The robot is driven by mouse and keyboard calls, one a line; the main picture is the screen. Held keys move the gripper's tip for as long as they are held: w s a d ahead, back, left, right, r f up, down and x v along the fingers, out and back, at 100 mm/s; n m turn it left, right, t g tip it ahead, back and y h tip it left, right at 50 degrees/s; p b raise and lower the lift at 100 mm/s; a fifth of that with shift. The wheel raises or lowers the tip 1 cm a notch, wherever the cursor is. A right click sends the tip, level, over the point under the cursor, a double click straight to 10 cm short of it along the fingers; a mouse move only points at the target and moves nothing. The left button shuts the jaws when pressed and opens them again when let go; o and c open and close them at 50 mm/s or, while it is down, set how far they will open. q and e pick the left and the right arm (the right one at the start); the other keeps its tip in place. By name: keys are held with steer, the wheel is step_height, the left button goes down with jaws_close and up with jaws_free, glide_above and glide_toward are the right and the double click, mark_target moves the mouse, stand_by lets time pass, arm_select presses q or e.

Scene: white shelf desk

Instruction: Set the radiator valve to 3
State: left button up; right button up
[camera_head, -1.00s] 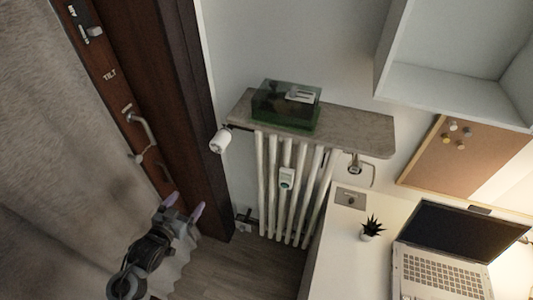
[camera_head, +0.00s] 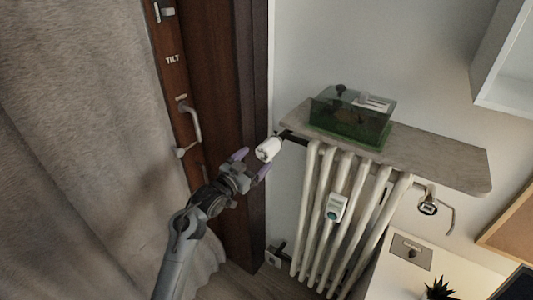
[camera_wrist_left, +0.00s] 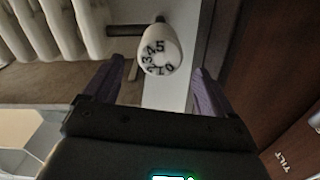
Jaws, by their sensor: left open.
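The radiator valve is a white cylindrical knob (camera_head: 268,149) at the upper left end of the white radiator (camera_head: 309,205). In the left wrist view the knob (camera_wrist_left: 160,50) shows its end face with dark digits, among them 5, 4, 3, 1 and 0; which digit is set I cannot tell. My left gripper (camera_head: 252,163) is open and empty, close below and left of the knob. In the left wrist view the purple fingertips of my left gripper (camera_wrist_left: 158,72) stand either side of the knob, with gaps between. My right gripper is not in view.
A stone shelf (camera_head: 440,166) above the radiator carries a green glass tank (camera_head: 350,116). A dark wooden door frame (camera_head: 232,80) with a handle (camera_head: 193,122) and a curtain (camera_head: 80,150) stand left. The desk (camera_head: 390,275) is lower right.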

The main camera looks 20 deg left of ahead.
mark_target(262, 154)
arm_select(q)
steer(key=shift+b+x, duration=0.6)
steer(key=shift+x, duration=2.8)
steer(key=c, duration=1)
